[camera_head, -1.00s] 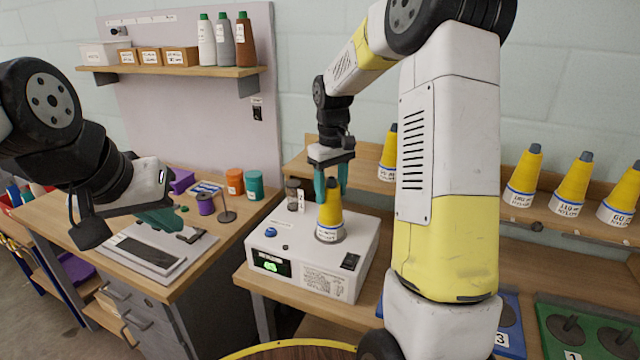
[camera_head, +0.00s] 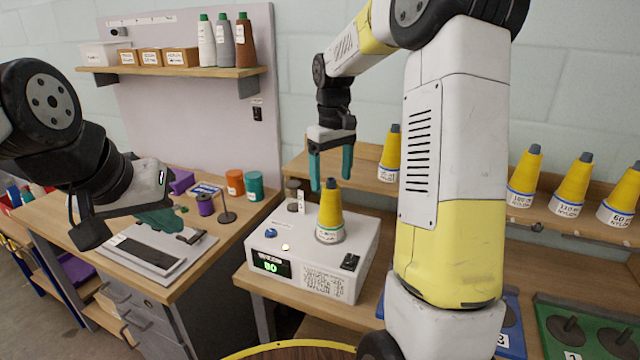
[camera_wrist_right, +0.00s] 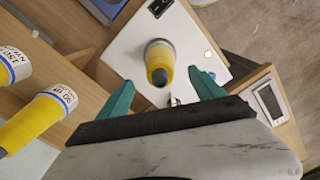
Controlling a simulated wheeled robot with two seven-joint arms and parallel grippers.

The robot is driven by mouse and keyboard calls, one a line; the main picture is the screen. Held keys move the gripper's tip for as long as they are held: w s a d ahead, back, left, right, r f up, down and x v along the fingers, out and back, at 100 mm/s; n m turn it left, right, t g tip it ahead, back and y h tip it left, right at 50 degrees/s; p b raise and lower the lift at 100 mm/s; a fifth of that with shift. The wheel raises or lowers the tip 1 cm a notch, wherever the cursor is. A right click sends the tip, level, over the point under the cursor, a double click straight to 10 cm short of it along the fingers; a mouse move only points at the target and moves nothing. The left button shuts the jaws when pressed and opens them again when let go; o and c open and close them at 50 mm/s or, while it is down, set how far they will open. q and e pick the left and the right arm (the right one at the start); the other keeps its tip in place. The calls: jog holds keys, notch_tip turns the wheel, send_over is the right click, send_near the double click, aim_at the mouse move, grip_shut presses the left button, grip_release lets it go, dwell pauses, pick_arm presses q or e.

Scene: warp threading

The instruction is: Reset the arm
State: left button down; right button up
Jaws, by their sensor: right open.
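My right gripper (camera_head: 330,170) is open and empty in the head view, its teal fingers pointing down above the white device. It also shows in the wrist view (camera_wrist_right: 163,95), with the yellow cone between and beyond its spread fingers. The yellow thread cone (camera_head: 330,207) stands upright on the white device (camera_head: 345,285), apart from the fingers. The device has a green lit display (camera_head: 271,265) and a lit yellowish light. My left gripper (camera_head: 165,218) hangs over the left desk; whether its teal fingers are apart is unclear.
Several yellow cones, such as this one (camera_head: 525,175), stand on the wooden rack at right. A flat scale-like device (camera_head: 140,252), a purple spool (camera_head: 206,205) and orange and teal jars are on the left desk. A shelf (camera_head: 170,71) holds boxes and bottles.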

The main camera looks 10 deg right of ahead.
jog(key=r, duration=0.2)
jog(key=s+r, duration=0.1)
jog(key=r, duration=0.1)
jog(key=shift+r, duration=0.15)
jog(key=s+a+r+m+t+y, duration=0.1)
jog(key=s+m+t, duration=0.1)
jog(key=s, duration=0.9)
jog(key=s+a+r+m+t+y, duration=0.1)
jog(key=s+t, duration=0.3)
jog(key=s, duration=0.8)
jog(key=shift+s+r+m, duration=0.15)
jog(key=shift+r+m, duration=0.45)
jog(key=shift+m, duration=0.2)
